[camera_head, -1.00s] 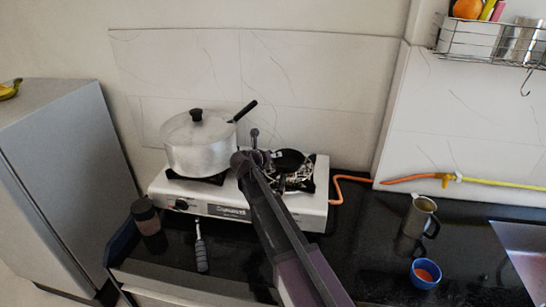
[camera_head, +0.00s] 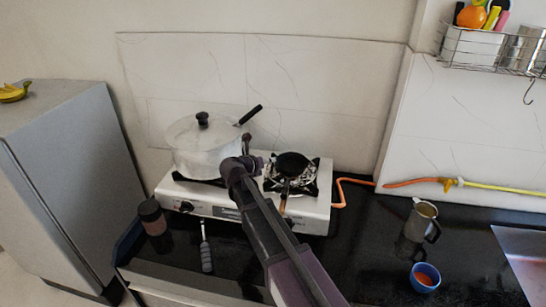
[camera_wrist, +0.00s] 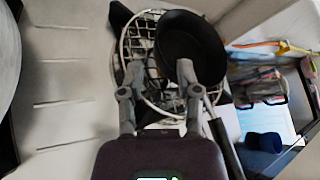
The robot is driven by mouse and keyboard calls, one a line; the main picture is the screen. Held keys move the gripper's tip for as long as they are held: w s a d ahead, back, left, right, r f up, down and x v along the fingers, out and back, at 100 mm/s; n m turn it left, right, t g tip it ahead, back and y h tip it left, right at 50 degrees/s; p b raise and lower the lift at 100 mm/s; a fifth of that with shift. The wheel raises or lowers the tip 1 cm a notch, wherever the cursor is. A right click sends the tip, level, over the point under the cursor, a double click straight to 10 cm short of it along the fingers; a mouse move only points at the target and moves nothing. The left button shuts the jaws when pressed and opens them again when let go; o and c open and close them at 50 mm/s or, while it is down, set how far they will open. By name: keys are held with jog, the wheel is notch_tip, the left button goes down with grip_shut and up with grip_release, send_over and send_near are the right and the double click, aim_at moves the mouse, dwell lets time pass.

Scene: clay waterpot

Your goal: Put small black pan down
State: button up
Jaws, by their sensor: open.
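The small black pan (camera_head: 292,162) sits on the wire grate of the right burner of the white gas stove (camera_head: 315,208). In the wrist view the pan (camera_wrist: 188,48) is beyond my fingers, with its round inside facing the camera and its dark handle running down to the lower right. My gripper (camera_wrist: 155,82) has its two fingers spread apart with nothing held between them. The right finger overlaps the pan's near edge in that picture; I cannot tell whether they touch. In the head view my arm hides part of the stove's middle.
A lidded silver pot (camera_head: 205,150) stands on the left burner, close to my wrist. An orange hose (camera_head: 342,190) leaves the stove's right side. A metal mug (camera_head: 419,220) and blue cup (camera_head: 425,276) stand right; a dark jar (camera_head: 152,217) stands left.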

jog(key=shift+p+v, duration=0.75)
jog(key=shift+v, duration=1.75)
